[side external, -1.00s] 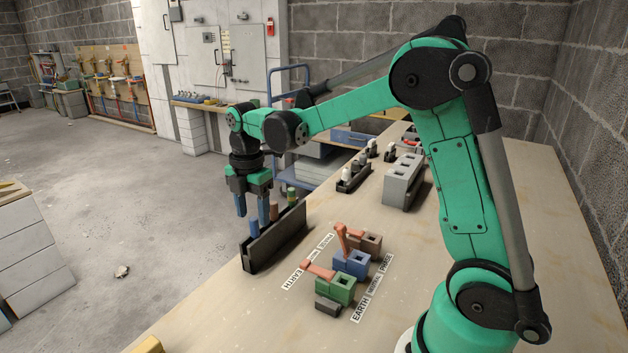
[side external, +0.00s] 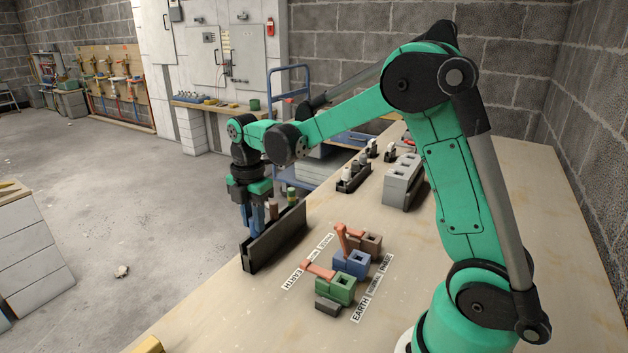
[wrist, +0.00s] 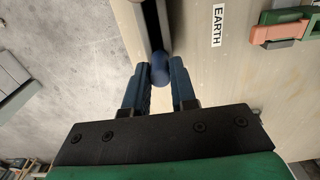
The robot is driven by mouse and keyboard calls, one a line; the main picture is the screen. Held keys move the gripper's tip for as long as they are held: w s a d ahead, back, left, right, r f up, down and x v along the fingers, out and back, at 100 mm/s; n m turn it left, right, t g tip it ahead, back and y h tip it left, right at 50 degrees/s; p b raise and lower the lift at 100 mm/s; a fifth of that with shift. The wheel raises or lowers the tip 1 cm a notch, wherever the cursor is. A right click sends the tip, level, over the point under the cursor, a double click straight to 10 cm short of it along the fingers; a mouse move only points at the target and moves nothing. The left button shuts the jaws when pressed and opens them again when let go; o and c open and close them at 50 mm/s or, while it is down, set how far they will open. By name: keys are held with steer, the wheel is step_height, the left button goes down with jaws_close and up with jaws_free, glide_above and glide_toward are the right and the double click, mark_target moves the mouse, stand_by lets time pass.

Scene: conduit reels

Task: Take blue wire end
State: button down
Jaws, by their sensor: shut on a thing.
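The blue wire end (wrist: 160,68) is a rounded dark blue piece between my two fingertips in the wrist view. It stands at the near end of a long black rack (side external: 272,240) on the bench. My gripper (side external: 257,222) points down and is shut on the blue wire end. In the side view the dark blue fingers partly hide it. In the wrist view my gripper (wrist: 161,75) shows a finger on each side of it. I cannot see its lower part inside the rack.
A brown wire end (side external: 273,210) and a green-marked one (side external: 291,196) stand farther along the rack. Green (side external: 335,290), blue (side external: 352,263) and brown blocks with orange levers sit to the right by printed labels. A grey block (side external: 403,180) stands behind.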

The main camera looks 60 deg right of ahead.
steer(key=shift+r, duration=0.95)
stand_by(0.3)
steer(key=shift+r, duration=3.5)
